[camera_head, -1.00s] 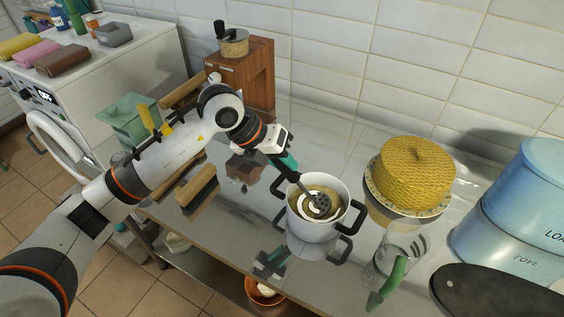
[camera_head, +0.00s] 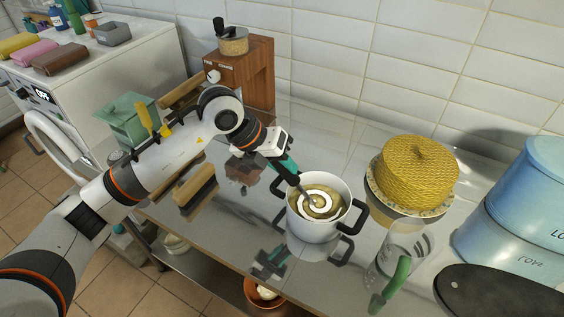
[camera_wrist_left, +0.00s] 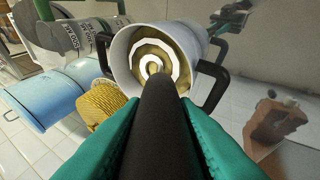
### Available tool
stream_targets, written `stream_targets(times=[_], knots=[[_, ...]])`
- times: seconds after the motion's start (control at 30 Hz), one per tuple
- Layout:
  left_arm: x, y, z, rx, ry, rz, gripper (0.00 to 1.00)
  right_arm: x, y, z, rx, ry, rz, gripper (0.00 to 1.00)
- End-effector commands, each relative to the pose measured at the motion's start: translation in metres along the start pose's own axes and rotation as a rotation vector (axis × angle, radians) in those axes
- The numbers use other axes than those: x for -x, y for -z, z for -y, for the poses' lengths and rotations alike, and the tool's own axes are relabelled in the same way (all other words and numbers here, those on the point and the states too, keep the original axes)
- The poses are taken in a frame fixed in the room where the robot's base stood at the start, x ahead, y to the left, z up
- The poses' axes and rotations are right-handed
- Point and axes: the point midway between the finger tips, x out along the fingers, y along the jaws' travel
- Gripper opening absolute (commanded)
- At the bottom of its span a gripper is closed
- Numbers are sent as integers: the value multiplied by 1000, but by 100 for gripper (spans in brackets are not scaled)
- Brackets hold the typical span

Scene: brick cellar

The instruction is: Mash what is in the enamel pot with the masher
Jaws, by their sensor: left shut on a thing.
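The white enamel pot (camera_head: 312,230) with dark handles stands on the steel worktop; it also shows in the left wrist view (camera_wrist_left: 124,62). My left gripper (camera_head: 285,166), with teal fingers, is shut on the masher's dark handle (camera_wrist_left: 158,125), above the pot's back left rim. The masher's shaft (camera_head: 303,190) slants down into the pot. My right gripper is not in view.
A yellow woven dome (camera_head: 415,172) on a plate and a clear jug (camera_head: 396,255) with a green handle stand to the right. Blue tins (camera_head: 520,205) and a dark board (camera_head: 495,292) lie further right. A wooden grinder (camera_head: 240,80) and a brush (camera_head: 195,183) are left.

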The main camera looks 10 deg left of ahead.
Motion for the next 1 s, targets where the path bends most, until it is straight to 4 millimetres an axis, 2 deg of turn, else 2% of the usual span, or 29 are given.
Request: stream_targets(times=[0.37, 0.7, 1.0], knots=[[1, 1, -1, 0, -1, -2, 3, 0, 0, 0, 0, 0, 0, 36], [24, 10, -12, -1, -2, -3, 3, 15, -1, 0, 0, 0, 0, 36], [25, 10, -13, 0, -1, -2, 3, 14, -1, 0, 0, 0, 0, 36]])
